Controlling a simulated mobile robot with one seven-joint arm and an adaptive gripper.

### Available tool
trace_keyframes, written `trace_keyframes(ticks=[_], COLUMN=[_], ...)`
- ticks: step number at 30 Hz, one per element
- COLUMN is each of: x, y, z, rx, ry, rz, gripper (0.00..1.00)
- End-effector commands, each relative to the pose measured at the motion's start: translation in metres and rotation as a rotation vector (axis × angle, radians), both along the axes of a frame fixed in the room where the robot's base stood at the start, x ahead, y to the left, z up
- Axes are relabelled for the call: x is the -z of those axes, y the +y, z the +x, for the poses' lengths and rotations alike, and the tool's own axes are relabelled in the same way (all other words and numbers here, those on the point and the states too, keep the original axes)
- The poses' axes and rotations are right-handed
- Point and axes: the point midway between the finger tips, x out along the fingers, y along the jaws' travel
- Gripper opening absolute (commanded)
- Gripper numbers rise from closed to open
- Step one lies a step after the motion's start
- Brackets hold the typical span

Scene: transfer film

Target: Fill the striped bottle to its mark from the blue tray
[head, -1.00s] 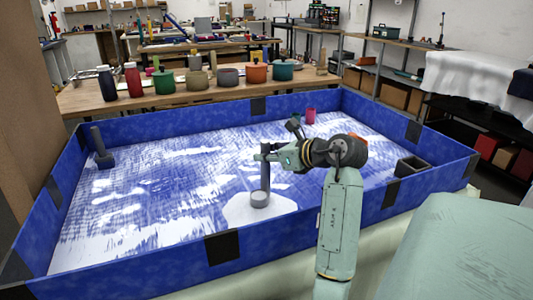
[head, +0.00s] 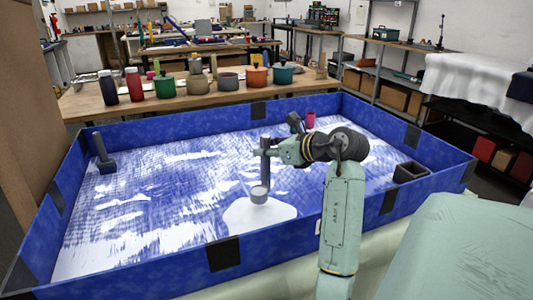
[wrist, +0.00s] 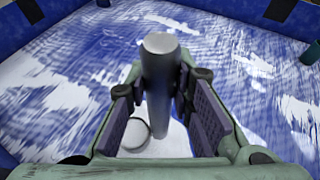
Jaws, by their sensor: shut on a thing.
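My gripper (head: 266,152) is shut on the upright handle of a grey dipper (head: 265,172). The dipper's round cup (head: 259,194) hangs at the handle's foot, over a white patch in the blue tray (head: 150,265). In the wrist view the handle (wrist: 160,75) stands between the two fingers (wrist: 163,110), and the cup (wrist: 135,133) shows below left. I cannot tell what is in the cup. The tray holds a rippled blue and white surface. I cannot pick out a striped bottle; bottles on the bench behind show no clear stripes.
A grey post on a block (head: 103,155) stands at the tray's left. A red cup (head: 310,119) is at the far side, and a dark open box (head: 411,172) at the right. Behind, a wooden bench (head: 80,102) bears a dark bottle (head: 108,87), a red bottle (head: 133,84) and several pots.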

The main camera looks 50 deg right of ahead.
Motion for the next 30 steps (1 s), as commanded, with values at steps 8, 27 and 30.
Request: trace_keyframes(ticks=[8,27,30], x=[-0.032,-0.096,-0.106], y=[-0.001,0.000,-0.001], z=[-0.001,0.000,0.000], rx=[0.002,0.001,0.002], ry=[-0.001,-0.002,-0.001], rz=[-0.001,-0.002,-0.001], gripper=[0.00,0.00,0.00])
